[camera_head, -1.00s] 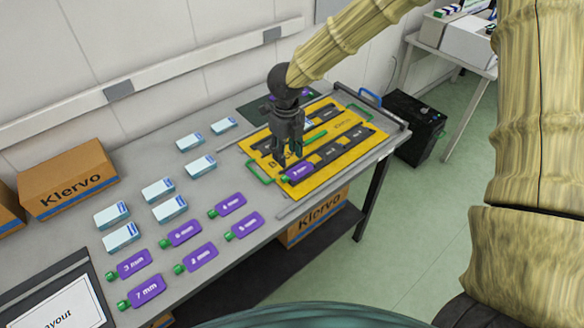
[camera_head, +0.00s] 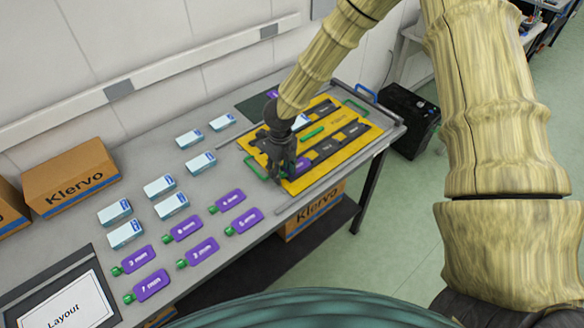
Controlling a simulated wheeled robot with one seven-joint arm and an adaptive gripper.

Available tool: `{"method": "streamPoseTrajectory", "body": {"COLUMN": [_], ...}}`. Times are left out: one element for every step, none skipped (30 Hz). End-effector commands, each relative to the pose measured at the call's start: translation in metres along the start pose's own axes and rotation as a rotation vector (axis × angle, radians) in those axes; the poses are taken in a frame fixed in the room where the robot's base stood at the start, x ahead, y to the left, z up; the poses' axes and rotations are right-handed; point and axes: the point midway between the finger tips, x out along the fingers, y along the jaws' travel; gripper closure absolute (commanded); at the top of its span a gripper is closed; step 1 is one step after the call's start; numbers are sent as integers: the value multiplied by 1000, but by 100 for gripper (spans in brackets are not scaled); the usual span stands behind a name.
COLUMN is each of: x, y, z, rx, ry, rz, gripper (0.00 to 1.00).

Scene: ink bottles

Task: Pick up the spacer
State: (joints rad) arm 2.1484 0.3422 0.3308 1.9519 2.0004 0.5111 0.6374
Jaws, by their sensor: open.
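Several purple flat pieces with green ends and mm labels lie on the grey table; which one is the spacer is not clear. One labelled piece (camera_head: 227,201) lies left of my gripper, and another (camera_head: 244,221) lies closer to the table's front edge. A further purple piece (camera_head: 303,165) lies at the front left of the yellow board (camera_head: 345,150), partly hidden by my gripper. My gripper (camera_head: 277,180) is open, pointing down at the board's front left corner beside that piece. I see nothing held between its fingers, and contact cannot be told.
Several white-blue boxes (camera_head: 200,163) stand left of the board. A cardboard carton (camera_head: 70,180) stands by the wall, and a framed layout sheet (camera_head: 68,303) lies at the front left. A green bar (camera_head: 313,134) lies on the board. A blue handle (camera_head: 365,92) rises behind it.

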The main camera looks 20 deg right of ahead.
Motion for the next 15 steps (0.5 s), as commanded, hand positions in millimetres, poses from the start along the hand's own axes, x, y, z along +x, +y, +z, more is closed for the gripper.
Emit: {"method": "streamPoseTrajectory", "body": {"x": [2, 3, 4, 4, 4, 4, 5, 5, 5, 5, 5, 5, 5, 6, 6], "y": [0, 0, 0, 0, 0, 0, 0, 0, -1, -1, -1, -1, -1, -2, -2], "z": [-1, -1, -1, -1, -1, -2, -2, -2, -2, -2, -2, -2, -3, -3, -3], "rx": [0, 0, 0, 0, 0, 0, 0, 0, 0, 0, 0, 1, 1, 1, 1], "ry": [2, 2, 2, 2, 3, 3, 4, 4, 4, 4, 4, 5, 5, 5, 6], "rz": [-1, -1, -1, 0, 0, -1, -1, -1, -1, -1, -1, -1, -1, -1, -1], "gripper": [59, 59, 59, 59, 59, 59, 59, 59, 63, 68, 71, 74, 77, 81, 86]}}
